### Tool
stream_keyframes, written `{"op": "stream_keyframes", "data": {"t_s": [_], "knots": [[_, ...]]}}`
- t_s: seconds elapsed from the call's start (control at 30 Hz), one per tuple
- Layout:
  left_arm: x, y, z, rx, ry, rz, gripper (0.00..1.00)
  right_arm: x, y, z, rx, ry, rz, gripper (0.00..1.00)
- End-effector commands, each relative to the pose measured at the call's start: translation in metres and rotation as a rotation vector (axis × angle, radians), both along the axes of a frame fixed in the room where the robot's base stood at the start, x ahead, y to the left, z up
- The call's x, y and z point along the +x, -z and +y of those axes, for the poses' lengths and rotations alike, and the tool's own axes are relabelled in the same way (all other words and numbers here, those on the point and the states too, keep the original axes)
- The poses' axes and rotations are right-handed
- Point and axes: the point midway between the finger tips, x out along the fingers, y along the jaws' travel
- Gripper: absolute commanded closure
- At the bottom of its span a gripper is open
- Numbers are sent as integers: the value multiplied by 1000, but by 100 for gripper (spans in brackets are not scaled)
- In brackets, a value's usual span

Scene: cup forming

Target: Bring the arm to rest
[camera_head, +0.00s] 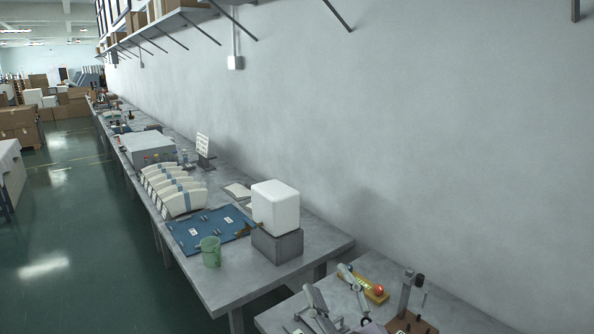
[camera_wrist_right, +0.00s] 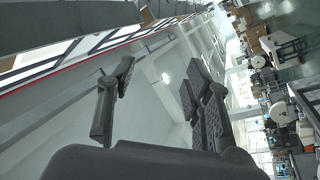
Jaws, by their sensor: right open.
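My right gripper (camera_head: 325,279) is low in the head view, in front of the near table, with its two grey fingers pointing up and apart. In the right wrist view, my right gripper (camera_wrist_right: 158,72) has its fingers spread wide with nothing between them. Behind them are the pale wall and ceiling structure. My left gripper is not in view.
A yellow box with a red button (camera_head: 378,291) and a small stand device (camera_head: 408,298) are on the near table, close behind my gripper. The long table (camera_head: 230,283) bears a green cup (camera_head: 210,252), a blue mat (camera_head: 190,237) and a white block (camera_head: 276,206). Shelves run along the wall.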

Motion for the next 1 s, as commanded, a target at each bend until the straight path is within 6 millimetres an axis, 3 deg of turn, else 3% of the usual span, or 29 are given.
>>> {"op": "stream_keyframes", "data": {"t_s": [0.03,0.17,0.3,0.4,0.6,0.83,1.0], "knots": [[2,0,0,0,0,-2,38,-1,32,-24,56,77,145,54],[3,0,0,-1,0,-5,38,-21,115,-76,154,246,496,54],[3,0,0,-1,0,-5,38,-73,196,-113,219,380,853,54],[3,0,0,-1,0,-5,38,-115,236,-127,241,440,1054,54],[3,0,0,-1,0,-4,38,-188,281,-140,258,508,1348,54],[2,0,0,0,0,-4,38,-264,307,-146,260,553,1618,54],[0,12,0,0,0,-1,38,-250,365,-144,251,555,1632,54]]}}
